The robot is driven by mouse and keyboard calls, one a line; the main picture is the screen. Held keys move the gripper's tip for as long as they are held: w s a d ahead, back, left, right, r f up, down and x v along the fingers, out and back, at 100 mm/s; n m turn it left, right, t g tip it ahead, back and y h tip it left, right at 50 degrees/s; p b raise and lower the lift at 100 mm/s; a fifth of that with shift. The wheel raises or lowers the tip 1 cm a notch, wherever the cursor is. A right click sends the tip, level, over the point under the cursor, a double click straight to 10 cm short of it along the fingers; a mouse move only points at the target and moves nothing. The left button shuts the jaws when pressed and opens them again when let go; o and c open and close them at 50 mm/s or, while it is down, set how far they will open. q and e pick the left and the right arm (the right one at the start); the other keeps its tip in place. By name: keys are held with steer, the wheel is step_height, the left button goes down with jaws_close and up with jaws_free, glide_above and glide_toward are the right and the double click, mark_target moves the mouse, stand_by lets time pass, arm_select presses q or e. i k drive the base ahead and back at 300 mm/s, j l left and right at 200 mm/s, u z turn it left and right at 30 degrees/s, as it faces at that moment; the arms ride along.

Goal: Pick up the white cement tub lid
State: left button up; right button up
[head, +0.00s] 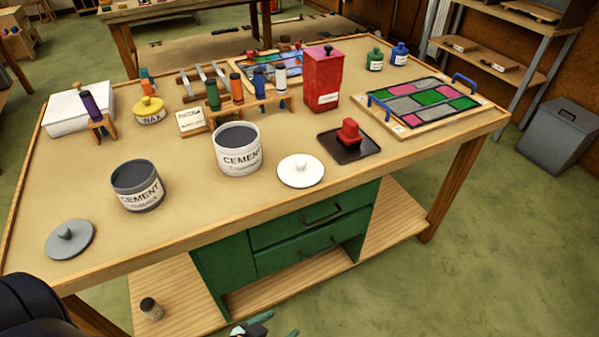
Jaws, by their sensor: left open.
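The white lid (301,171), round with a small white knob, lies flat on the workbench near its front edge, right of the white cement tub (238,160). That tub stands open with dark grey contents. A grey cement tub (139,196) stands open to the left, and a grey lid (70,240) lies at the bench's front left. My left gripper (265,330) shows only partly at the bottom edge, open, low in front of the bench and well apart from the white lid. My right gripper is not in view.
A black tray (349,147) with a red stamp-like block (349,131) sits right of the white lid. A tall red box (322,79) stands behind. The leaded panel (425,102) lies at the right. The bench's front edge (330,190) runs below the lid.

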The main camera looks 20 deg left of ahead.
mark_target(301, 171)
steer(key=u, duration=0.7)
steer(key=i+l+u, duration=0.5)
steer(key=k, duration=0.1)
